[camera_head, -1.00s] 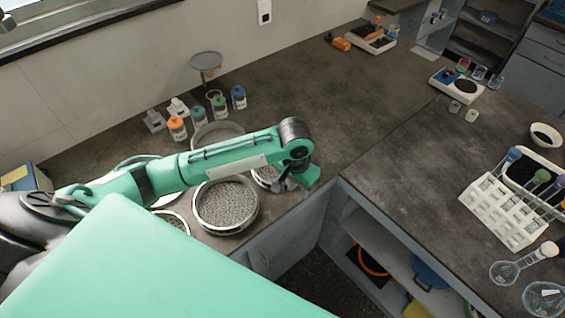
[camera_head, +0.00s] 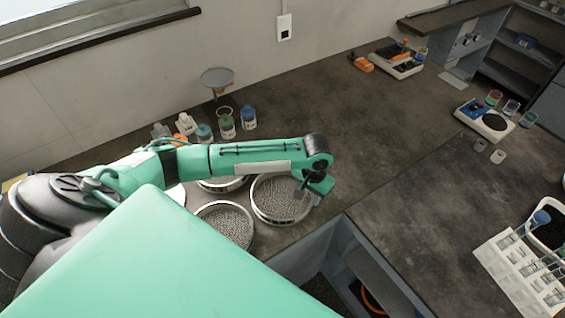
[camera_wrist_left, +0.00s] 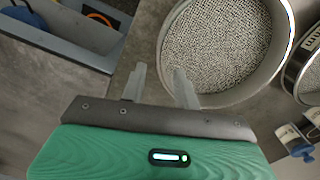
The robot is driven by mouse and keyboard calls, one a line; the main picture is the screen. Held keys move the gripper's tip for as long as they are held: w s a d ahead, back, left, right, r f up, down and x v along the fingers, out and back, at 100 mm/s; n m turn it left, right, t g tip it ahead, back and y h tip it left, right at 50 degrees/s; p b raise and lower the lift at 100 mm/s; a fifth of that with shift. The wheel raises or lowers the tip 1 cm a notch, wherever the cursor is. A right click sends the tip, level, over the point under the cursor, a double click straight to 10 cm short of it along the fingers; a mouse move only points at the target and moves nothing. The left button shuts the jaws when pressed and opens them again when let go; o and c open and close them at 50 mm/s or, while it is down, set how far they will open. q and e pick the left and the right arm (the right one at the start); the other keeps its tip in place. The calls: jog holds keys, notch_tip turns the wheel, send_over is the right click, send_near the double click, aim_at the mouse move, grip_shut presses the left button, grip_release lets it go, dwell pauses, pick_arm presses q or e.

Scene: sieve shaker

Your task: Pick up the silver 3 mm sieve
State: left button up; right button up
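Several silver sieves with grey mesh stand on the dark bench; no readable size label shows which is the 3 mm one. One sieve (camera_head: 272,208) is beside my left gripper (camera_head: 312,192). It also seems to be the large round sieve (camera_wrist_left: 215,40) in the left wrist view. There, my left gripper (camera_wrist_left: 160,82) is open, its two fingers apart, with nothing between them. The right finger overlaps the near rim in the picture; I cannot tell if it touches. Another sieve (camera_head: 228,224) stands front left. A third (camera_head: 222,185) is partly hidden behind my arm. My right gripper is out of view.
Small bottles (camera_head: 227,125) and a funnel on a stand (camera_head: 217,78) are behind my arm. The bench edge and a gap lie just right of the sieves. A test tube rack (camera_head: 515,275) stands at far right. The middle back bench is clear.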

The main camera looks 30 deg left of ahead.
aim_at(309, 206)
pick_arm(q)
jog(key=shift+w+f, duration=0.1)
jog(key=shift+f, duration=0.7)
jog(key=shift+f+p, duration=0.7)
jog(key=f, duration=0.2)
jog(key=shift+s+f+p, duration=0.2)
jog(key=shift+f+p, duration=0.1)
jog(key=shift+p, duration=0.1)
jog(key=shift+f, duration=0.6)
jog(key=c, duration=0.6)
grip_shut()
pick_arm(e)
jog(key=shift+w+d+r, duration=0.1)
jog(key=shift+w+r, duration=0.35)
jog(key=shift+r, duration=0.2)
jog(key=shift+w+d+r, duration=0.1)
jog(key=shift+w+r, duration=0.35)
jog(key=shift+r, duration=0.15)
